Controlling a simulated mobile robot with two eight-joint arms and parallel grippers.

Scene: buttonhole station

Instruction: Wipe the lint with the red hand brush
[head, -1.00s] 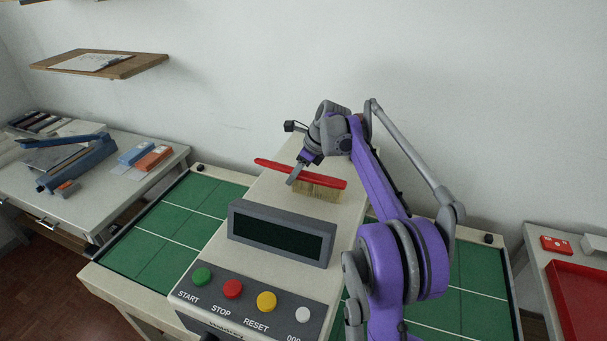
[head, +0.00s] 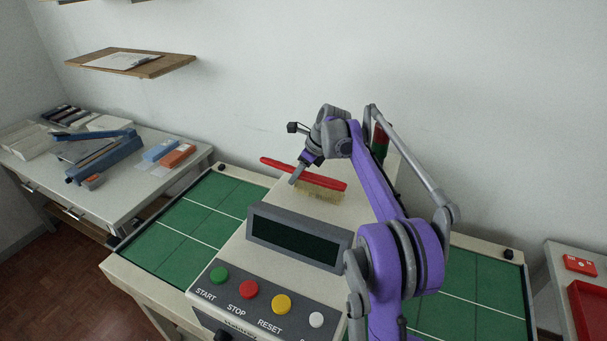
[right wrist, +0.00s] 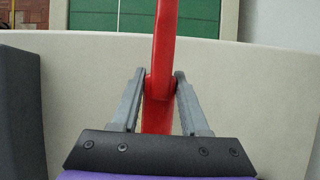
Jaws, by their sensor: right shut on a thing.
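The red hand brush (head: 326,183) has a long red handle and pale bristles. It is over the cream top of the machine, behind the display box. My right gripper (head: 294,181) is shut on the brush's handle. In the right wrist view the red brush (right wrist: 165,45) runs between the two grey fingertips of my right gripper (right wrist: 160,84), which press on it from both sides. The bristles point down; I cannot tell whether they touch the machine top. No lint can be made out in either view. My left gripper is not in view.
The display box (head: 298,238) and a panel with coloured buttons (head: 249,289) stand in front of the brush. Green mats (head: 201,216) lie on both sides. A side table at left holds a blue tool (head: 105,157). A red tray (head: 590,308) is at right.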

